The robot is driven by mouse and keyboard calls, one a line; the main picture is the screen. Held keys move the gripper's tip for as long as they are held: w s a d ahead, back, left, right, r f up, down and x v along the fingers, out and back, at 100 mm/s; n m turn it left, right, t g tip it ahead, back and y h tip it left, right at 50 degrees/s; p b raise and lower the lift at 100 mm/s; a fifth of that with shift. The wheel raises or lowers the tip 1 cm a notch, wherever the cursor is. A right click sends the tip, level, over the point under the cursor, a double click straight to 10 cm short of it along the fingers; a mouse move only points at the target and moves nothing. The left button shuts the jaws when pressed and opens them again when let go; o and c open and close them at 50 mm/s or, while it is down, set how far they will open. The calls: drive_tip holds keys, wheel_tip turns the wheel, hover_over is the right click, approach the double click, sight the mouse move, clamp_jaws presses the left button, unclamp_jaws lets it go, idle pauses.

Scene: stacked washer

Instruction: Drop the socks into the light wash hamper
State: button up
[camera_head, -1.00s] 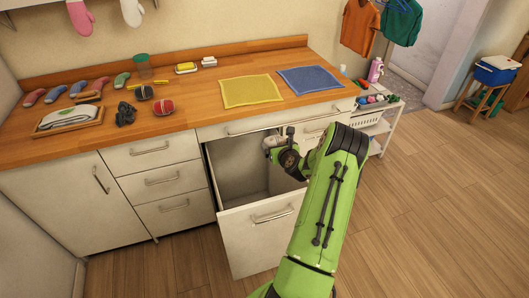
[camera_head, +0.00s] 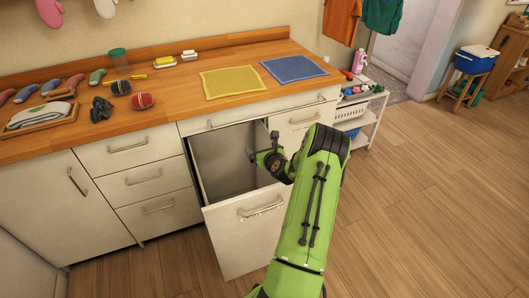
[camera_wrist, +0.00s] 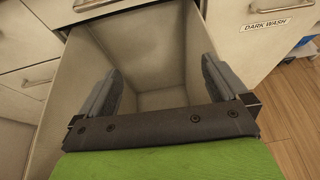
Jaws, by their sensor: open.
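The pulled-out hamper bin (camera_head: 225,165) stands open below the counter, its front panel (camera_head: 245,240) facing out. A small label under its handle is too small to read. My gripper (camera_head: 257,158) is over the bin opening; in the wrist view its two fingers (camera_wrist: 160,85) are spread apart with nothing between them. The visible part of the bin's interior (camera_wrist: 145,45) looks empty; the gripper body hides the near part. Several small sock-like items (camera_head: 50,87) lie in a row on the counter at the far left. Two rounded bundles, one dark (camera_head: 121,87) and one red (camera_head: 140,101), lie nearby.
A cabinet front labelled DARK WASH (camera_wrist: 278,22) is to the right of the bin. The wooden counter (camera_head: 180,100) also holds a yellow cloth (camera_head: 233,81), a blue cloth (camera_head: 294,68) and a tray (camera_head: 40,118). A white shelf cart (camera_head: 365,115) stands right. The floor is clear.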

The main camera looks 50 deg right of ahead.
drive_tip(key=p+v, duration=0.1)
drive_tip(key=v, duration=1.4)
drive_tip(key=shift+s+a+r, duration=0.15)
drive_tip(key=shift+s+r, duration=0.05)
